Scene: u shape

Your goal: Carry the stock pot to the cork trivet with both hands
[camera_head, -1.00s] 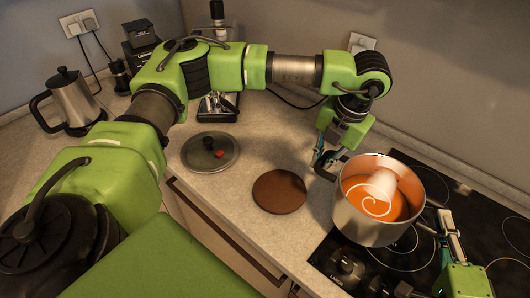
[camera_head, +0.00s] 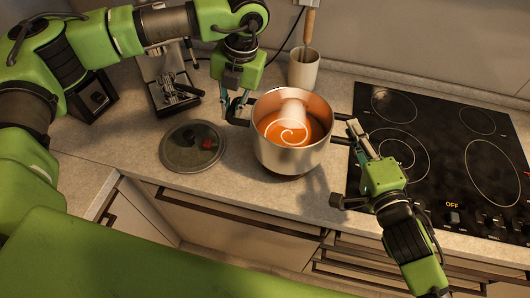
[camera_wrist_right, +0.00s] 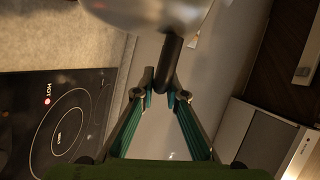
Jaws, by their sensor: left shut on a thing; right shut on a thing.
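The steel stock pot (camera_head: 291,158) is upright, with orange soup and a pale swirl inside. A dark brown edge of the cork trivet (camera_head: 290,177) shows under its front; the rest is hidden, and I cannot tell if the pot touches it. My left gripper (camera_head: 235,109) is shut on the pot's left handle. My right gripper (camera_head: 352,131) is shut on the right handle (camera_head: 341,141). In the right wrist view, the right gripper (camera_wrist_right: 160,88) closes on the dark handle (camera_wrist_right: 169,60) below the pot's side (camera_wrist_right: 150,12).
A glass lid (camera_head: 192,146) lies left of the pot. A crock (camera_head: 304,69) with a wooden-handled tool stands behind it. A coffee machine (camera_head: 170,85) is at the back left. The black cooktop (camera_head: 450,150) on the right is empty. The counter's front edge is close.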

